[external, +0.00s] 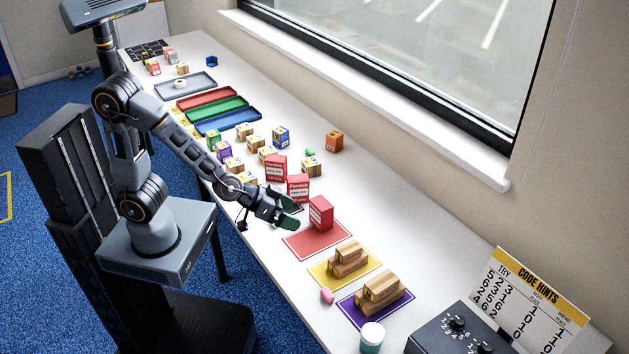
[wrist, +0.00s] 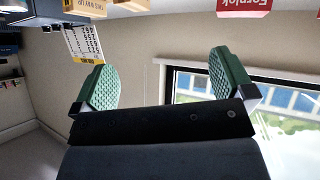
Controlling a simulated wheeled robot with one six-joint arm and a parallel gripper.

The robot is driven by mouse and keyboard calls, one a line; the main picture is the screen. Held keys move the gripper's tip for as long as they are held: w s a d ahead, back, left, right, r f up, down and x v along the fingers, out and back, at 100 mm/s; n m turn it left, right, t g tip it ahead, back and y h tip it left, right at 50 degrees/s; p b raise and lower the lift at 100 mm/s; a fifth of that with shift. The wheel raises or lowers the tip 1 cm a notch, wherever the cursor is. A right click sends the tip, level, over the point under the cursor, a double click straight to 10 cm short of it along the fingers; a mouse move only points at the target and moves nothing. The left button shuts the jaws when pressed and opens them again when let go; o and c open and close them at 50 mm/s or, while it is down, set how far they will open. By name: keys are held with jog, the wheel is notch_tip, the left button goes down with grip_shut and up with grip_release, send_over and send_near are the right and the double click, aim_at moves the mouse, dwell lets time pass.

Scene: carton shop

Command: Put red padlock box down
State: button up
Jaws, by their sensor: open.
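A red box (external: 320,213) stands upright on the red mat (external: 297,246). Two similar red boxes with white labels stand behind it, one in the middle (external: 298,188) and one farther back (external: 276,168). I cannot tell a padlock on any of them. My gripper (external: 294,211) is open and empty, just left of the box on the mat and apart from it. In the wrist view its green pads (wrist: 165,78) are wide apart with nothing between them. A red box (wrist: 243,7) shows only partly at the top edge there.
A pink item (external: 327,296), a teal-and-white jar (external: 372,338) and a dark dial box (external: 456,335) stand nearer. Several small boxes and coloured trays (external: 222,121) lie farther back.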

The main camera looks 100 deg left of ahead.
jog(key=s+d+r+m+g+h, duration=0.3)
jog(key=s+d+r+m+h, duration=0.15)
jog(key=s+d, duration=0.2)
jog(key=s+a+r+m+g+y, duration=0.1)
jog(key=s+a+g, duration=0.1)
jog(key=s, duration=0.8)
jog(key=shift+g, duration=0.9)
jog(key=shift+s+a+m, duration=0.1)
jog(key=shift+m, duration=0.15)
dwell(5.2)
